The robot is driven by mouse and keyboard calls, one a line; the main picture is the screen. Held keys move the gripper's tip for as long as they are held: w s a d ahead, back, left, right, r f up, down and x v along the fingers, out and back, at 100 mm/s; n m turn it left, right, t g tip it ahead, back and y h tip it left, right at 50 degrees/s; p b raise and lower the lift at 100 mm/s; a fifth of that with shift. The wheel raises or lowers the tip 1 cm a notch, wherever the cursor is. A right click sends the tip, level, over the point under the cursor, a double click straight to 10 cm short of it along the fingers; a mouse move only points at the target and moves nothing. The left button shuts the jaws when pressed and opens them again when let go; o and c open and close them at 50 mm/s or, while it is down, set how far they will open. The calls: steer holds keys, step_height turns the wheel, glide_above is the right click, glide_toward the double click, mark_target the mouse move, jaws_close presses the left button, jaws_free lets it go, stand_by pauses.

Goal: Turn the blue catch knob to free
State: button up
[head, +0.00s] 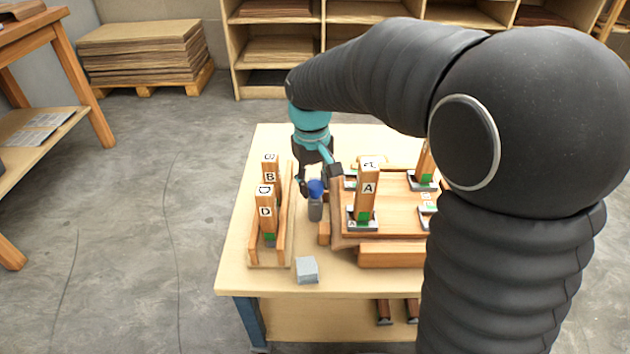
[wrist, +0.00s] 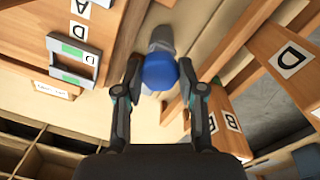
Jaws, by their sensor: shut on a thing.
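The blue catch knob (head: 316,188) is a round blue cap on a grey stem (head: 315,209), standing beside the left side of the wooden form. In the wrist view the blue knob (wrist: 160,72) sits between my two fingers, with its grey stem (wrist: 161,38) beyond it. My gripper (head: 318,178) reaches down over the knob from behind and is shut on it. My gripper also shows in the wrist view (wrist: 161,80), one finger on each side of the knob. The exact contact of the fingertips is hard to see.
A rack (head: 286,252) with upright blocks marked B (head: 270,176) and D (head: 265,210) stands left of the knob. Block A (head: 366,190) stands on the form (head: 400,209) at right. A grey cube (head: 307,270) lies near the front edge. My arm hides the table's right side.

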mark_target(312, 185)
steer(key=o, duration=1.1)
steer(key=shift+o, duration=0.2)
step_height(312, 185, up, 12)
steer(key=shift+a, duration=0.25)
steer(key=shift+s, duration=0.1)
